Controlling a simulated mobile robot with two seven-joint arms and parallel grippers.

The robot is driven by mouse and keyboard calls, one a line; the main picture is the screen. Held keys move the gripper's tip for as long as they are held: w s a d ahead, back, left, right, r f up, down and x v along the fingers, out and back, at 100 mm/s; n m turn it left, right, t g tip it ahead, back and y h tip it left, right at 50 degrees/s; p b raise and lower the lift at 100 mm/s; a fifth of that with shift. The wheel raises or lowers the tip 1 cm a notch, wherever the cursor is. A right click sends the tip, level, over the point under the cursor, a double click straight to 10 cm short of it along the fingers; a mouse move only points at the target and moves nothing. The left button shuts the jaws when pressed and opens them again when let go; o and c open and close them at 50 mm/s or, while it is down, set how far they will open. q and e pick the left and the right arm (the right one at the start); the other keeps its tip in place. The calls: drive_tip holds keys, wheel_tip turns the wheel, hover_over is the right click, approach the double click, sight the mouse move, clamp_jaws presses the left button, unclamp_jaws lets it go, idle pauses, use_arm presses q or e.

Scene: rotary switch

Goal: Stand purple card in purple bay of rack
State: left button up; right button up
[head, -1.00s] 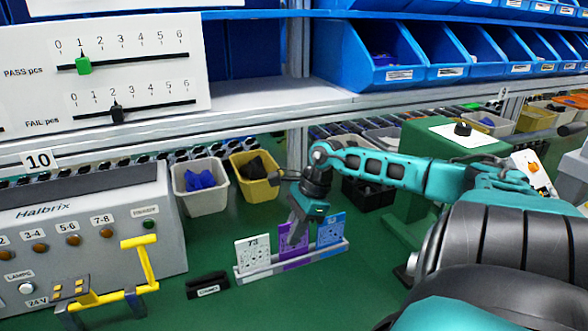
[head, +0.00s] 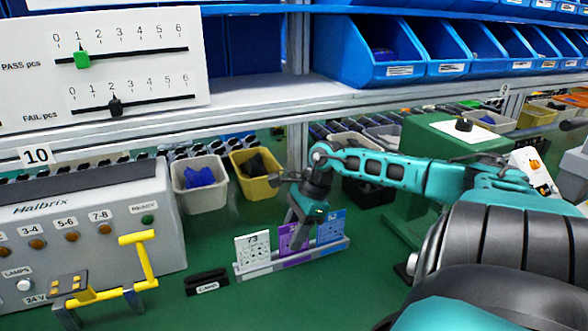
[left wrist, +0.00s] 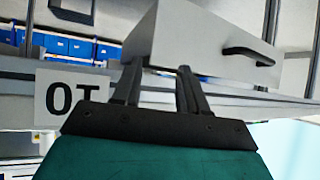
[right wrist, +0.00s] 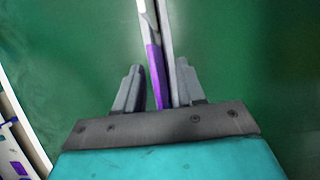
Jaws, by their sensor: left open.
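The purple card (head: 286,237) stands upright in the middle bay of the grey rack (head: 270,266), between a white card (head: 253,248) and a blue card (head: 331,226). My right gripper (head: 298,240) is over the purple card and hides part of it. In the right wrist view, the purple card (right wrist: 155,75) shows edge-on between the fingers of my right gripper (right wrist: 157,85). A gap shows on each side, so the fingers are open and apart from it. My left gripper (left wrist: 158,85) is open and empty, seen only in the left wrist view.
A black label block (head: 207,284) lies left of the rack. A white bin (head: 201,190) and yellow bin (head: 256,180) stand behind. Green bench in front of the rack is clear.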

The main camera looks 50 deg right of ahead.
drive_tip(key=shift+s+d+r, duration=0.1)
drive_tip(key=shift+d+r, duration=0.05)
drive_tip(key=shift+r, duration=0.2)
drive_tip(key=p+v, duration=0.3)
drive_tip(key=v, duration=0.9)
drive_tip(key=shift+p, duration=0.3)
drive_tip(key=shift+r, duration=0.15)
wheel_tip(320, 180, up, 9)
drive_tip(key=p, duration=0.3)
